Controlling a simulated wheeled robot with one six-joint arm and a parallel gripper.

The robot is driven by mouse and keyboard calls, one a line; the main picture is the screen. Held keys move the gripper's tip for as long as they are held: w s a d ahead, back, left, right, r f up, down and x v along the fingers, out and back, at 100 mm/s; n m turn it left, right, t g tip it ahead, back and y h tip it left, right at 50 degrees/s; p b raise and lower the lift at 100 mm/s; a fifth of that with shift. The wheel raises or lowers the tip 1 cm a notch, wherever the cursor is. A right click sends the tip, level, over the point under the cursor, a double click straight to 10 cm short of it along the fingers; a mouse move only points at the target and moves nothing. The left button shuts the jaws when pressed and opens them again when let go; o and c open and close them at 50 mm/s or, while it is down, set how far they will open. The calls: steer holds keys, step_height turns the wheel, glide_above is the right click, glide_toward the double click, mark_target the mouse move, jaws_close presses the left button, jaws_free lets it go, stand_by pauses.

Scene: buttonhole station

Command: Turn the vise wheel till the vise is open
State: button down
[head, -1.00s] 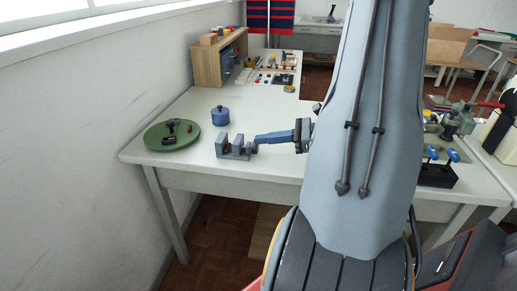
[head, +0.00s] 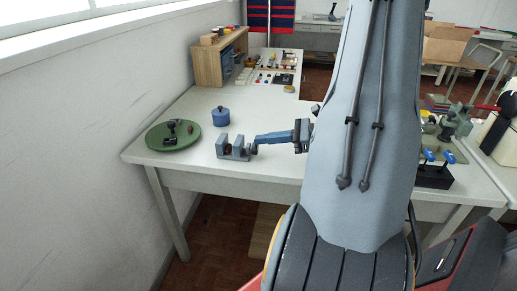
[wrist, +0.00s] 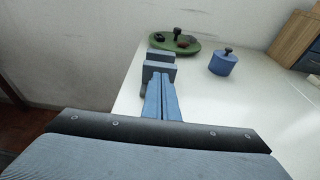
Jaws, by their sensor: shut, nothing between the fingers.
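The blue-grey vise (head: 233,151) stands near the front edge of the white table in the head view, with a gap between its two upright jaws. It also shows in the wrist view (wrist: 159,57), just beyond my fingertips. My gripper (head: 257,142) reaches in from the right at the vise's right end. Its blue fingers lie side by side in the wrist view (wrist: 162,84), shut with nothing between them. I cannot tell whether they touch the vise. The wheel is not clearly visible; a small dark rounded part (wrist: 143,91) shows beside the fingers at the vise's near end.
A green round plate (head: 160,142) with small dark and red items stands left of the vise. A blue lidded pot (head: 222,117) stands behind it. A wooden rack (head: 208,66) is at the back, by the wall. Bare tabletop (head: 265,112) lies behind my gripper.

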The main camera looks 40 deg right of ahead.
steer(key=shift+r+p, duration=0.35)
steer(key=shift+r, duration=0.05)
steer(key=shift+s+d+p, duration=0.35)
steer(key=shift+s+d, duration=0.65)
steer(key=shift+s, duration=0.15)
steer(key=shift+s+d+p, duration=0.35)
steer(key=shift+s+d, duration=0.6)
steer(key=shift+s, duration=0.2)
steer(key=s+a+n+g+h, duration=0.2)
steer(key=a+n+g+h, duration=0.1)
steer(key=a+n, duration=0.6)
steer(key=s+a+r+n+g+h, duration=0.1)
steer(key=s+a+n+g+h, duration=0.1)
steer(key=a+n, duration=0.7)
steer(key=s+a+r+n+g+h, duration=0.1)
steer(key=s+a+n+g+h, duration=0.2)
steer(key=a+n+g, duration=0.3)
steer(key=a+n+h, duration=0.1)
steer(key=a+n, duration=0.3)
steer(key=a, duration=0.3)
steer(key=shift+r+h, duration=0.25)
steer(key=shift+h, duration=0.15)
